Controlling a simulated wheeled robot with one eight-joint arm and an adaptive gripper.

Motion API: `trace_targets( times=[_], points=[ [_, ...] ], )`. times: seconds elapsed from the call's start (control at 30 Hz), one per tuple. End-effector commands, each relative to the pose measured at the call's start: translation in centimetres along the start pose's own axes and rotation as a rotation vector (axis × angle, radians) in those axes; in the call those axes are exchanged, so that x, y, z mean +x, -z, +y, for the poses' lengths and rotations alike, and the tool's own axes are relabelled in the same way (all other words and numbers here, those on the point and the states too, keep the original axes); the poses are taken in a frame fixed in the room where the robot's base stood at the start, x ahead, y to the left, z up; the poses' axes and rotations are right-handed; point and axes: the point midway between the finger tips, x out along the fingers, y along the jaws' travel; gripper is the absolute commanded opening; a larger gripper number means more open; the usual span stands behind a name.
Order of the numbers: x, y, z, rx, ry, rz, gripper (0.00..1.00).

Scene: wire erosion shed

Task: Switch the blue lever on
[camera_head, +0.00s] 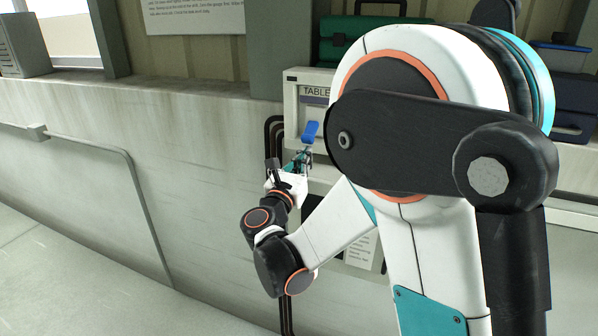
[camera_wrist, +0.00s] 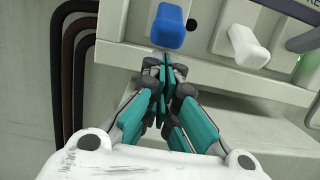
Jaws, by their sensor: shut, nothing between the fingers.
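The blue lever (camera_head: 310,131) sticks out of the front of a pale panel box (camera_head: 291,105) under a label that begins "TABLE". In the wrist view the blue lever (camera_wrist: 168,27) is at the top centre, with its rounded end toward me. My gripper (camera_head: 302,155) is shut and empty just below the lever. In the wrist view the closed fingertips (camera_wrist: 166,62) lie close under the lever's lower end. I cannot tell whether they touch it. My arm hides the right part of the panel in the head view.
A white lever (camera_wrist: 248,46) stands to the right of the blue one, with a dark round hole (camera_wrist: 192,25) between them. Dark bent pipes (camera_wrist: 76,70) run down left of the panel.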

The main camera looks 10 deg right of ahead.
Motion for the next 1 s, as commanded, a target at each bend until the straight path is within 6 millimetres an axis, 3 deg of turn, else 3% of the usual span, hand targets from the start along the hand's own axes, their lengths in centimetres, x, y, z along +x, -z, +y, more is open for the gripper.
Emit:
trace_targets(
  times=[0.23, 1.0],
  points=[
    [1.5, 0.0, 0.0, 0.000, 0.000, 0.000, 0.00],
    [1.0, -1.0, 0.0, 0.000, -0.001, 0.087, 0.00]
  ],
)
